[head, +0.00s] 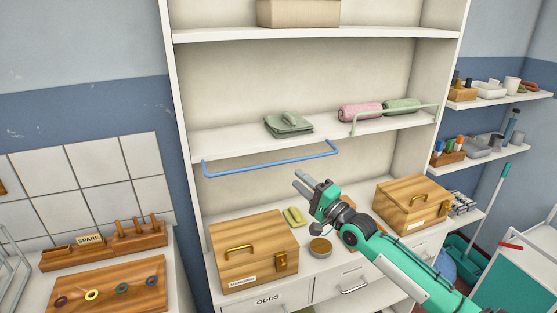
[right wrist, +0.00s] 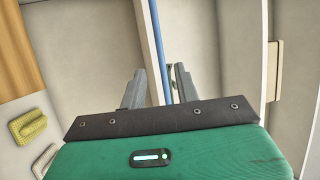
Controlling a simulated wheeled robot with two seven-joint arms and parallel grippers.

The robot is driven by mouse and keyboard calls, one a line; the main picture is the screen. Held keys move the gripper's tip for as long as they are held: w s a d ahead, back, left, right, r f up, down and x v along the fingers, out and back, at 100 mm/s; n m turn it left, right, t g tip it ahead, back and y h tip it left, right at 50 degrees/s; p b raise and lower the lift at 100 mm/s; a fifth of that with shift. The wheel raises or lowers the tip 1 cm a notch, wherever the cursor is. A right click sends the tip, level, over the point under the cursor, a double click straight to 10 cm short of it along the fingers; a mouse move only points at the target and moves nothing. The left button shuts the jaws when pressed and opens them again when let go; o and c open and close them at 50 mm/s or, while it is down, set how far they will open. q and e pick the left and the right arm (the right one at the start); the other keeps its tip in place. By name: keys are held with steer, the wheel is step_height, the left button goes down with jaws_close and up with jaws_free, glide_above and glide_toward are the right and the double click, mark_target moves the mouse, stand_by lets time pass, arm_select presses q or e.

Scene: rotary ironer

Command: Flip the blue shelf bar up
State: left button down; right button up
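The blue shelf bar (head: 270,163) is a thin U-shaped rail along the front of the middle shelf (head: 240,142). It is folded down, with its long side below the shelf edge. My right gripper (head: 299,181) is in front of the shelving, a little below the right part of the bar. In the right wrist view its fingers (right wrist: 159,75) are apart, and the blue bar (right wrist: 158,50) shows in the gap between them, closer to the right finger. I cannot tell whether they touch it; in the head view they look apart. My left gripper is not in view.
A pale green bar (head: 395,112) stands raised at the shelf's right, before pink and green rolls (head: 360,112). A folded green cloth (head: 288,124) lies behind the blue bar. Wooden boxes (head: 253,250) (head: 411,204) and a round tin (head: 320,248) stand on the counter below.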

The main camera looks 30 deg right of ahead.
mark_target(279, 163)
steer(key=shift+p+x, duration=1.65)
steer(key=shift+x, duration=3)
jaws_close()
